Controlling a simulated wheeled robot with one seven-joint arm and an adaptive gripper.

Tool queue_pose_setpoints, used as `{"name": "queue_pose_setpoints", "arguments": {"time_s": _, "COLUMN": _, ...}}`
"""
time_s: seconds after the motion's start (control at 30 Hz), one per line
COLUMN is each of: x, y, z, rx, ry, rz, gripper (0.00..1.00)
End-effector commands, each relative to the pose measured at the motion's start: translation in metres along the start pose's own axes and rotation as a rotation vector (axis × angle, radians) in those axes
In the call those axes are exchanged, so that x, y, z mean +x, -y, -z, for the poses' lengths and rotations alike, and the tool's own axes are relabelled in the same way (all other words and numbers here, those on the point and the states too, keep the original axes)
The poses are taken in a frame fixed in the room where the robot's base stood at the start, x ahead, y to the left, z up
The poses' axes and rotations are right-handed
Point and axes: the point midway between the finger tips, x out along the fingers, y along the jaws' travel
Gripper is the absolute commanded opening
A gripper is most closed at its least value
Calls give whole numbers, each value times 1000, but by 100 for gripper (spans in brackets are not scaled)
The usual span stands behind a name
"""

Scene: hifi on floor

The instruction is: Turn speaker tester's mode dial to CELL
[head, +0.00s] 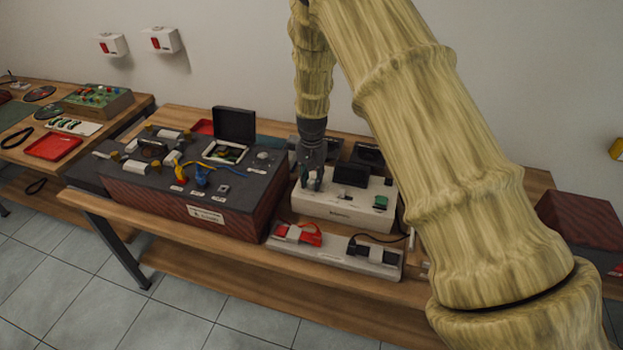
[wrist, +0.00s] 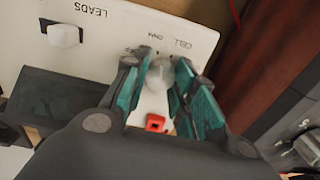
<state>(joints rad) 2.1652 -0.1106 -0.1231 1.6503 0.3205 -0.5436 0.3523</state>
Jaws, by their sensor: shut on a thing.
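The speaker tester is a white box (head: 340,212) on the bench in the head view. Its white panel (wrist: 120,35) also shows in the wrist view. My gripper (head: 313,182) points down at the left part of the tester's top. In the wrist view my gripper (wrist: 160,72) has its teal fingers on both sides of the pale mode dial (wrist: 158,74), shut on it. The CELL label is printed just beyond the dial, with other small marks around it. The fingers hide part of the dial, and I cannot tell which mark it points to.
A white knob (wrist: 63,36) by the LEADS label and a dark raised display (wrist: 60,98) are on the same panel. A small red part (wrist: 155,123) shows between my fingers. A large dark hi-fi unit (head: 190,185) stands left of the tester. A lead tray (head: 340,255) lies in front.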

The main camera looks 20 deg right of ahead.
Motion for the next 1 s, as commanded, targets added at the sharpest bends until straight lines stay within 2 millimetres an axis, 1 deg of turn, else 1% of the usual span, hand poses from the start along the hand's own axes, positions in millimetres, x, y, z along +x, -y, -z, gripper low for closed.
{"name": "queue_pose_setpoints", "arguments": {"time_s": 0.2, "x": -2, "y": 0, "z": 2, "rx": 196, "ry": -4, "rz": 1, "gripper": 3}}
{"name": "queue_pose_setpoints", "arguments": {"time_s": 0.5, "x": -2, "y": 0, "z": 2, "rx": 406, "ry": -4, "rz": 2, "gripper": 3}}
{"name": "queue_pose_setpoints", "arguments": {"time_s": 0.7, "x": -2, "y": 0, "z": 2, "rx": 487, "ry": -4, "rz": 3, "gripper": 3}}
{"name": "queue_pose_setpoints", "arguments": {"time_s": 1.0, "x": -2, "y": 0, "z": 2, "rx": 528, "ry": -5, "rz": 3, "gripper": 3}}
